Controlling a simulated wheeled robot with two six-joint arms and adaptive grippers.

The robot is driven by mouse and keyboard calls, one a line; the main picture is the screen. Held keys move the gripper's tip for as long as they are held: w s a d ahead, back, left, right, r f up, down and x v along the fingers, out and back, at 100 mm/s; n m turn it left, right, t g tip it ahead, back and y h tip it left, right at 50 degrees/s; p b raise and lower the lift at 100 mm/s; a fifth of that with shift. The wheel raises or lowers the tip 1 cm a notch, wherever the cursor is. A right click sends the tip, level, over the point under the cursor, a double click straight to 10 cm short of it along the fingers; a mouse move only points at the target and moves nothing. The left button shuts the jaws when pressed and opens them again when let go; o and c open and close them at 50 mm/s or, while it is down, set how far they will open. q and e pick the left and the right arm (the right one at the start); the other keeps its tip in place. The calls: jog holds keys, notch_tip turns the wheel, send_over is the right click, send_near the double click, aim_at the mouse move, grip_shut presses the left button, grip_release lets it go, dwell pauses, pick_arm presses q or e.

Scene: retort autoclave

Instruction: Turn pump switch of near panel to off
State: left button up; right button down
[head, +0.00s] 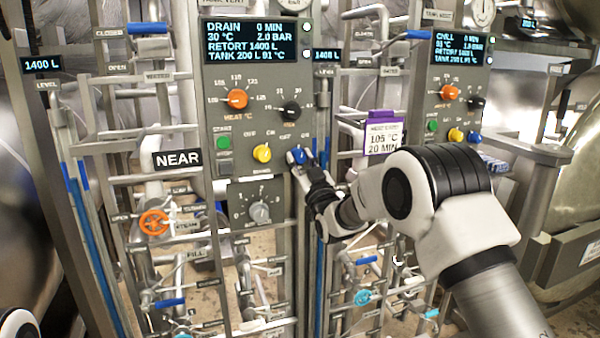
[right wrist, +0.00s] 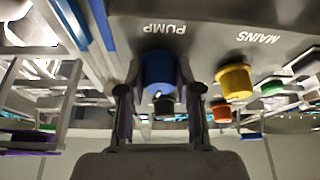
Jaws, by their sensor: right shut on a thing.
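The near panel (head: 215,95) is the grey control box beside the NEAR sign (head: 178,159). Its pump switch (head: 297,156) is a blue round knob at the panel's lower right. In the right wrist view the blue pump switch (right wrist: 158,70) sits below an upside-down PUMP label, with a small pale mark on its front edge. My right gripper (head: 306,170) reaches it from the lower right and is shut on it. In the right wrist view its fingers (right wrist: 160,100) stand on both sides of the knob. Part of the knob is hidden by the fingers. My left gripper is out of view.
The yellow mains knob (head: 262,153) is just left of the pump switch, and a black knob (head: 290,110) is above. A grey selector (head: 259,212) sits below. A purple-topped card (head: 383,137) hangs right. A second similar panel (head: 470,85) stands farther right. Pipes and valves crowd the area.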

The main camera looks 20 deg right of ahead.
jog(key=n+y+b, duration=0.1)
jog(key=n, duration=0.1)
jog(key=n+y+b, duration=0.1)
jog(key=n+b, duration=0.1)
jog(key=n, duration=0.1)
jog(key=shift+d+f+g+y, duration=0.1)
jog(key=shift+g+y, duration=0.2)
jog(key=shift+g, duration=0.1)
jog(key=shift+n+g+y+b, duration=0.35)
jog(key=shift+n+y+b, duration=0.15)
jog(key=shift+n, duration=0.95)
jog(key=shift+n+g+y+b, duration=0.35)
jog(key=shift+n+y, duration=0.15)
jog(key=shift+n, duration=0.95)
jog(key=shift+r, duration=0.2)
jog(key=c, duration=0.8)
grip_release()
jog(key=v, duration=1.2)
jog(key=shift+r, duration=0.1)
